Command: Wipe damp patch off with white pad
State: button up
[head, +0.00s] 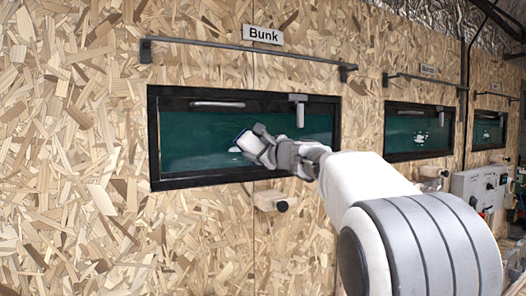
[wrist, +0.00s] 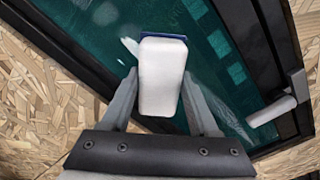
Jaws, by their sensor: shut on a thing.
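My gripper (head: 260,144) is shut on the white pad (head: 244,141), in front of the dark green pane (head: 192,128) of the window under the "Bunk" sign. In the wrist view the white pad (wrist: 161,82) sits between the two fingers of my gripper (wrist: 160,92), its blue edge facing the pane. Pale whitish marks of the damp patch (wrist: 129,46) show on the pane beside the pad, with a fainter streak to its lower right. In the head view the pad and gripper hide most of the patch. I cannot tell whether the pad touches the pane.
The black window frame (head: 154,150) surrounds the pane. A handle (head: 298,108) projects at its upper right, and a rail (head: 240,50) runs above. A small knob (head: 281,206) juts out below. Two similar windows, including one (head: 420,132) with whitish marks, are further right.

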jog(key=shift+s+a+b, duration=0.2)
jog(key=shift+s+a, duration=0.2)
jog(key=shift+a, duration=0.6)
jog(key=shift+s+a+b, duration=0.25)
jog(key=shift+s+a, duration=0.15)
jog(key=shift+a, duration=0.55)
jog(key=shift+s+a+b, duration=0.2)
jog(key=shift+s+a, duration=0.2)
jog(key=shift+a, duration=0.6)
jog(key=b+v, duration=0.2)
jog(key=v, duration=0.4)
jog(key=shift+s, duration=0.1)
jog(key=v, duration=0.3)
jog(key=shift+b, duration=0.4)
